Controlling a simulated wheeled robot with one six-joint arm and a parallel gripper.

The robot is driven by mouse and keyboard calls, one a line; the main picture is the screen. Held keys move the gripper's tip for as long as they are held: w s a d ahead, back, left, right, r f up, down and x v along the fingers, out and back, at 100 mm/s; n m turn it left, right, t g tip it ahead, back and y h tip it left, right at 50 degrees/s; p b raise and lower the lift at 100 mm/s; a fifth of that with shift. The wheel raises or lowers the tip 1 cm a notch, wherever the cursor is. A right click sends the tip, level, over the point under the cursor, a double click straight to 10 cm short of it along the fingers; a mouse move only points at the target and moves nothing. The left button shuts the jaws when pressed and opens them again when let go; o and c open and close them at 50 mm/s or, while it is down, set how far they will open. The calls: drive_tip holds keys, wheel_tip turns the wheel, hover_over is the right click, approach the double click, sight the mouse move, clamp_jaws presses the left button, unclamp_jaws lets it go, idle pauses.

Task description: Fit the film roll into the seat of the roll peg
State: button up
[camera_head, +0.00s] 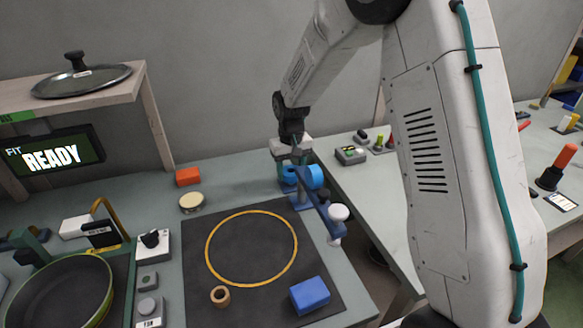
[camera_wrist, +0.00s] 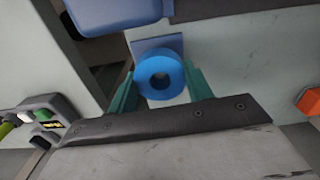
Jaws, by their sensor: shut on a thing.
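The film roll is a bright blue ring with a dark hole, seen in the wrist view (camera_wrist: 174,90) between the two green fingers of my gripper (camera_wrist: 160,92). The gripper is shut on it. In the head view my gripper (camera_head: 291,160) hangs at the back right of the table, with bright blue (camera_head: 316,176) showing beside the fingers. A darker blue stand (camera_head: 303,200) is directly below and beside it. In the wrist view a blue plate (camera_wrist: 158,43) lies just beyond the roll. I cannot make out the peg or its seat, nor whether the roll touches them.
A blue arm with a white knob (camera_head: 338,212) reaches forward from the stand. A dark mat with a yellow ring (camera_head: 252,212) bears a blue block (camera_head: 310,295) and a brown ring (camera_head: 220,296). An orange block (camera_head: 188,176) and a round tin (camera_head: 191,202) stand left of the gripper.

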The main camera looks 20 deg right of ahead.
drive_tip(key=shift+f, duration=1.2)
drive_tip(key=o, duration=1)
drive_tip(key=shift+r, duration=0.1)
wheel_tip(320, 180, up, 8)
drive_tip(key=shift+f, duration=0.15)
